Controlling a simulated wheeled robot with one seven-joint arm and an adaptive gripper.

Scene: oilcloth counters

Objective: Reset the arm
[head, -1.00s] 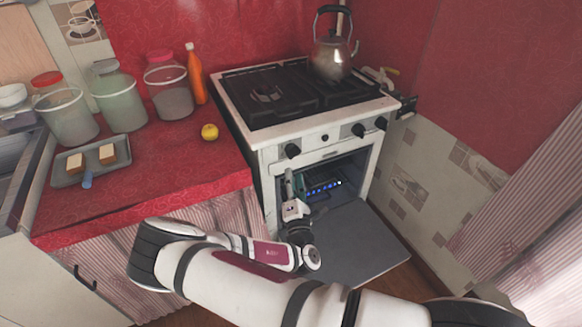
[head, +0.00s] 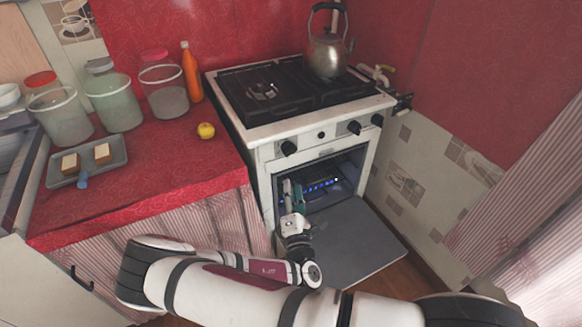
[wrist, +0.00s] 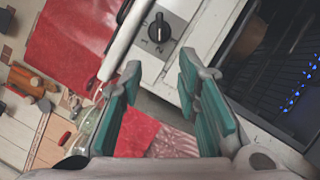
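My gripper (head: 291,192) is in front of the open oven of the white stove (head: 270,153), at the left side of the oven opening. In the wrist view my gripper (wrist: 160,110) has its two teal-padded fingers apart with nothing between them. Beyond the fingers that view shows a black stove knob (wrist: 159,29), the white stove front and red cloth. My white arm stretches across the bottom of the head view.
The oven door (head: 350,245) hangs open below my gripper. Blue flames (head: 322,184) glow inside the oven. A kettle (head: 326,52) stands on the stove. The red counter (head: 165,165) at left holds jars, an orange bottle (head: 191,75), a yellow fruit (head: 206,131) and a tray (head: 60,180).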

